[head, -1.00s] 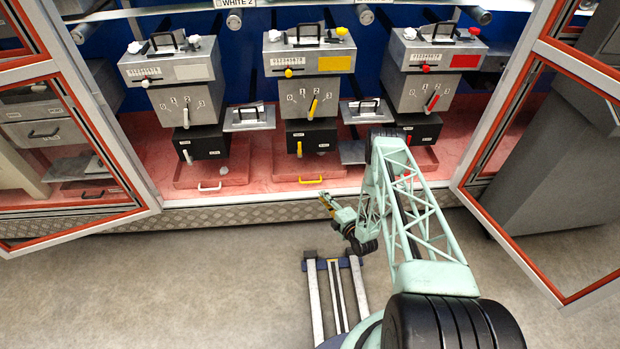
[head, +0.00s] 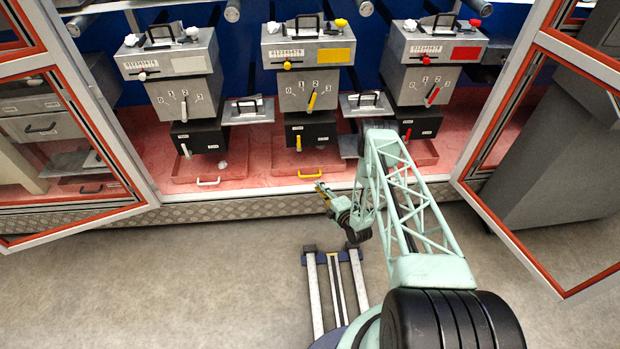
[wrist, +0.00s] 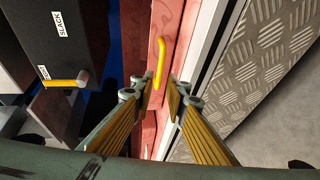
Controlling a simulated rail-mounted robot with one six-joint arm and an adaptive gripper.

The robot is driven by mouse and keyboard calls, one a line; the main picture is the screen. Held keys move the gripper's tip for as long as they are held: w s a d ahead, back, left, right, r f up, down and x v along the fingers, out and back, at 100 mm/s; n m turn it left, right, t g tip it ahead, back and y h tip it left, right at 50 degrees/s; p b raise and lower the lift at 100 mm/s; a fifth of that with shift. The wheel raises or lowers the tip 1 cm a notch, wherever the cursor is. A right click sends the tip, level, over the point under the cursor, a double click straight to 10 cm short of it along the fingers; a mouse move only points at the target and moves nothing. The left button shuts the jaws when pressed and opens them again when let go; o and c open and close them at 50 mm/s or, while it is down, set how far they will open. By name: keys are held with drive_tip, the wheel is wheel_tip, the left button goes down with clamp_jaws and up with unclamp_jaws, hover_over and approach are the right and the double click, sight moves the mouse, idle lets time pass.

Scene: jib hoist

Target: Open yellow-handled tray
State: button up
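The yellow-handled tray (head: 283,161) is a shallow red tray under the middle machine. Its yellow handle (head: 300,175) is at the front edge, near the cabinet sill. In the wrist view the yellow handle (wrist: 160,60) stands just ahead of the fingertips, in line with the gap between them. My gripper (head: 319,187) is just in front of and slightly right of the handle in the head view. In the wrist view my gripper (wrist: 171,92) has its two fingers apart with nothing seen between them. The handle appears clear of the fingers.
A black box with a "SLACK" label (wrist: 65,35) and a yellow lever (wrist: 68,80) is at left in the wrist view. A tray with a white handle (head: 208,182) is to the left. The metal tread-plate sill (head: 260,208) runs in front. Open cabinet doors stand on both sides.

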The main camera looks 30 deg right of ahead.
sight(310, 176)
drive_tip(key=shift+w+a+f+b, duration=0.1)
drive_tip(key=shift+w+f+b, duration=0.3)
drive_tip(key=shift+w, duration=1.3)
drive_tip(key=shift+w+f+b, duration=0.25)
drive_tip(key=shift+w+b, duration=0.25)
drive_tip(key=shift+w, duration=1.15)
drive_tip(key=shift+w+a+f+b, duration=0.1)
drive_tip(key=shift+w+f+b, duration=0.3)
drive_tip(key=shift+w, duration=1.3)
drive_tip(key=shift+r, duration=0.1)
drive_tip(key=shift+c, duration=0.9)
clamp_jaws()
drive_tip(key=shift+s, duration=0.1)
